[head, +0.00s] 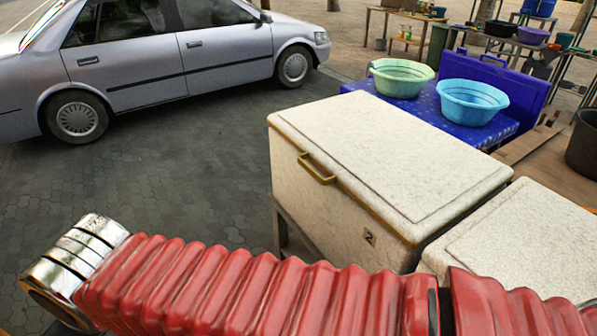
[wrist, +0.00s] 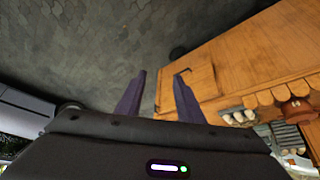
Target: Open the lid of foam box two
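Foam box two (head: 338,205) is a speckled white box with a "2" mark on its front side, in the middle of the head view. Its lid (head: 390,150) lies flat and shut on top, with a brass-coloured handle (head: 316,169) on the left-hand side. In the wrist view my gripper (wrist: 159,76) shows two dark purple fingers, apart with nothing between them. The box is not recognisable in the wrist view, and my gripper does not show in the head view.
A second foam box (head: 530,235) stands close on the right. Behind are a green basin (head: 400,80) and a blue basin (head: 472,102) on a blue table. A silver car (head: 165,55) is parked at the back left. An orange wooden cabinet (wrist: 245,65) fills the wrist view's right. Paving at left is clear.

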